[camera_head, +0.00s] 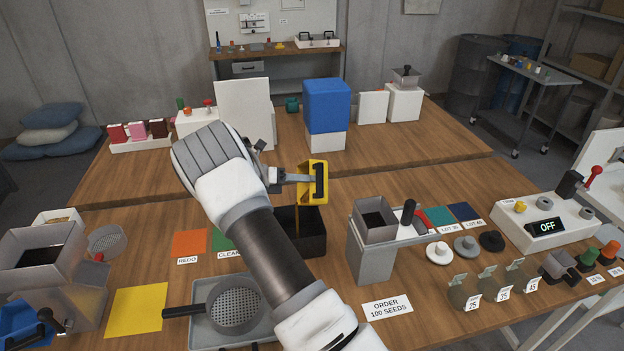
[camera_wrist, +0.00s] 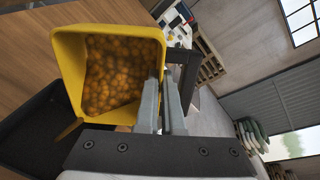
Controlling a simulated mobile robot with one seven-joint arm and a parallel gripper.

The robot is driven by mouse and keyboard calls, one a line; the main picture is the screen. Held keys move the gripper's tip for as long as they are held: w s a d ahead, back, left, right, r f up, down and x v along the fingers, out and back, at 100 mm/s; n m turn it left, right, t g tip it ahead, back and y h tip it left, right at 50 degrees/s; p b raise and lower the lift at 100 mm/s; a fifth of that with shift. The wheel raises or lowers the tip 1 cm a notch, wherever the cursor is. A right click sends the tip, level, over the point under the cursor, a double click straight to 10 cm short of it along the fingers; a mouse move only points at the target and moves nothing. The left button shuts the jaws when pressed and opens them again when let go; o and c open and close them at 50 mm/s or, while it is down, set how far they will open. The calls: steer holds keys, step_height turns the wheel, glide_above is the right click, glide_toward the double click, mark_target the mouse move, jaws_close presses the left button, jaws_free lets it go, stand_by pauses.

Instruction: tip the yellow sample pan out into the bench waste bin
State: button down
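The yellow sample pan (camera_head: 304,193) hangs from my gripper (camera_head: 297,178) above the black bench waste bin (camera_head: 314,243). The pan is turned on its side. In the wrist view, the pan (camera_wrist: 66,75) has its open mouth towards the camera and holds many orange-brown seeds (camera_wrist: 115,72). My gripper (camera_wrist: 163,105) is shut at the pan's black handle (camera_wrist: 187,72). A thin yellow strip runs down from the pan towards the bin; I cannot tell whether it is pan edge or falling seeds. The bin (camera_wrist: 28,125) is partly hidden by the pan, and by my arm in the head view.
Left of the bin are green and orange mats (camera_head: 189,242). A grey tray (camera_head: 206,325) with a round sieve (camera_head: 236,302) lies in front, partly behind my arm. A grey hopper stand (camera_head: 371,255) stands close right of the bin. A blue box (camera_head: 327,105) stands on the bench behind.

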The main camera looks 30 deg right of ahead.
steer(key=shift+w+a+h, duration=0.15)
steer(key=shift+a+h, duration=0.25)
steer(key=shift+a+f+b, duration=0.1)
steer(key=shift+f+b, duration=0.05)
steer(key=shift+b, duration=0.2)
steer(key=shift+w+a+h+b, duration=0.1)
steer(key=shift+a+h+b, duration=0.2)
steer(key=shift+a+h, duration=0.25)
steer(key=shift+f+g, duration=0.2)
steer(key=shift+g, duration=0.1)
steer(key=shift+w+a+h+b, duration=0.15)
steer(key=shift+a+h+b, duration=0.3)
steer(key=shift+h+b, duration=0.15)
steer(key=shift+a+f, duration=0.1)
steer(key=shift+a, duration=0.05)
